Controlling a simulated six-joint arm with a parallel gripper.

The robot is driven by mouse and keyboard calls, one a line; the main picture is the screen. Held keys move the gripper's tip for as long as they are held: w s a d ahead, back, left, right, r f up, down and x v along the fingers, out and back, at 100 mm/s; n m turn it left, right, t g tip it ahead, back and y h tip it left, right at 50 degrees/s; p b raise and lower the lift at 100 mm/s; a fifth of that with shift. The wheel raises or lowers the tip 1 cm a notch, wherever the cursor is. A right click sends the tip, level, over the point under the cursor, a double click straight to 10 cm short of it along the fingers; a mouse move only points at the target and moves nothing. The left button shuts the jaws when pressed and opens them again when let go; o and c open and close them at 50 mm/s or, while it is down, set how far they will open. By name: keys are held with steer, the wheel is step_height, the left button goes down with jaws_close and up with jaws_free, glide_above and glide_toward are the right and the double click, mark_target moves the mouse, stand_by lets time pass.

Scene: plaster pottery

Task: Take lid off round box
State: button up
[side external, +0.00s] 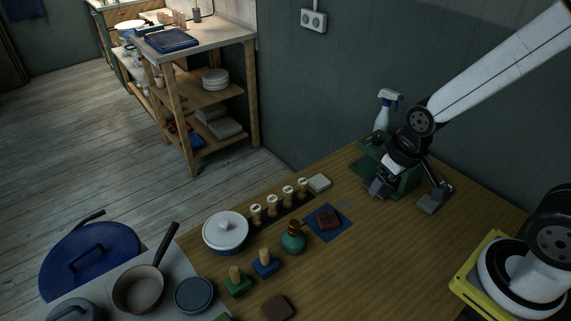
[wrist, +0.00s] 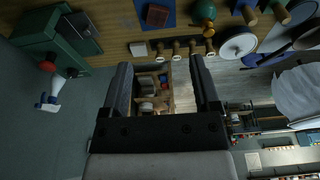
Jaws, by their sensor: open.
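A round box (side external: 218,247) with a blue side stands near the far left edge of the wooden table. Its white lid (side external: 225,226), with a small knob on top, sits on it. The lid also shows at the upper right of the wrist view (wrist: 237,46). My gripper (side external: 405,196) is at the far right of the table, well away from the box, with its fingers spread and nothing between them. In the wrist view my gripper (wrist: 160,75) is open, with the gap empty. The inside of the box is hidden by the lid.
Several small stamps (side external: 271,211) stand right of the box. A green bottle (side external: 293,242), a brown block on a blue mat (side external: 341,235) and handled blocks (side external: 265,264) lie nearby. A spray bottle (side external: 382,118) and green case (side external: 405,183) are by my gripper. The right-centre table is clear.

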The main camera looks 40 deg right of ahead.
steer(key=shift+w, duration=0.1)
steer(key=n+g+y, duration=0.1)
steer(key=n+g, duration=0.1)
steer(key=n, duration=0.7)
glide_above(224, 222)
steer(key=f, duration=0.9)
steer(key=s+d+f, duration=0.1)
steer(key=f, duration=0.3)
steer(key=shift+f, duration=0.4)
steer(key=shift+w+a+f, duration=0.15)
steer(key=shift+a+f, duration=0.05)
steer(key=shift+a, duration=0.05)
steer(key=shift+f, duration=0.1)
steer(key=shift+w+a+f, duration=0.1)
steer(key=shift+f, duration=1.05)
steer(key=shift+f, duration=0.15)
